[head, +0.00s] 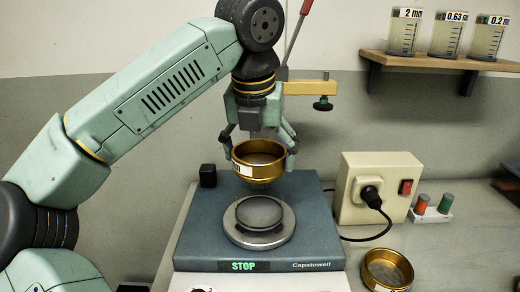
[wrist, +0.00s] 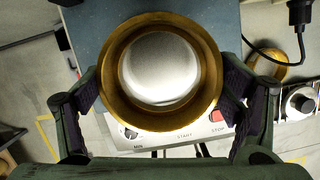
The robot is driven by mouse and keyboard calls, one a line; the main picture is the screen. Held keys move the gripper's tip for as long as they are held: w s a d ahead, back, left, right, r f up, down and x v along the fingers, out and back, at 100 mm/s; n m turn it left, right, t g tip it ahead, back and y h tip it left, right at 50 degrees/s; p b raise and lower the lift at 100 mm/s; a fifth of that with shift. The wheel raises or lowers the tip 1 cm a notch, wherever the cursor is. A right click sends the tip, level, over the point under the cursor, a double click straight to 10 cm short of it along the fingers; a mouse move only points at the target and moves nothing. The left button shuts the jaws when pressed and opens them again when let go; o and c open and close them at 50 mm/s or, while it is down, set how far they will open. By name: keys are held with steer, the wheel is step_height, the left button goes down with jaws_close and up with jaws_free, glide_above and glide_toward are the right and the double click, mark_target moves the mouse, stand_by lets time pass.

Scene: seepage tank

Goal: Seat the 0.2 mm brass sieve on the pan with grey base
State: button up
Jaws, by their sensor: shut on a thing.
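My gripper (head: 260,152) is shut on a brass sieve (head: 258,172), one finger on either side. It holds the sieve level in the air, above the grey round pan (head: 260,213) on the shaker, with a clear gap between them. A white label shows on the sieve's left side, but its text is too small to read. In the wrist view, the brass ring (wrist: 112,75) sits between the fingers, with a pale grey mesh or surface inside it; the pan is hidden there.
The pan rests on a pale disc (head: 238,236) on the blue-grey shaker (head: 195,240), whose display reads STOP. A second brass sieve (head: 372,280) stands on the table at right, near a beige power box (head: 350,205) with a black cable. A clamp arm (head: 310,88) is behind my gripper.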

steer(key=shift+s+f+b, duration=0.1)
steer(key=shift+f+b, duration=2.25)
steer(key=shift+f, duration=0.6)
steer(key=shift+f+b, duration=0.85)
steer(key=shift+f, duration=0.15)
steer(key=o, duration=1.2)
steer(key=shift+c, duration=0.2)
steer(key=v, duration=1.2)
steer(key=shift+r, duration=0.1)
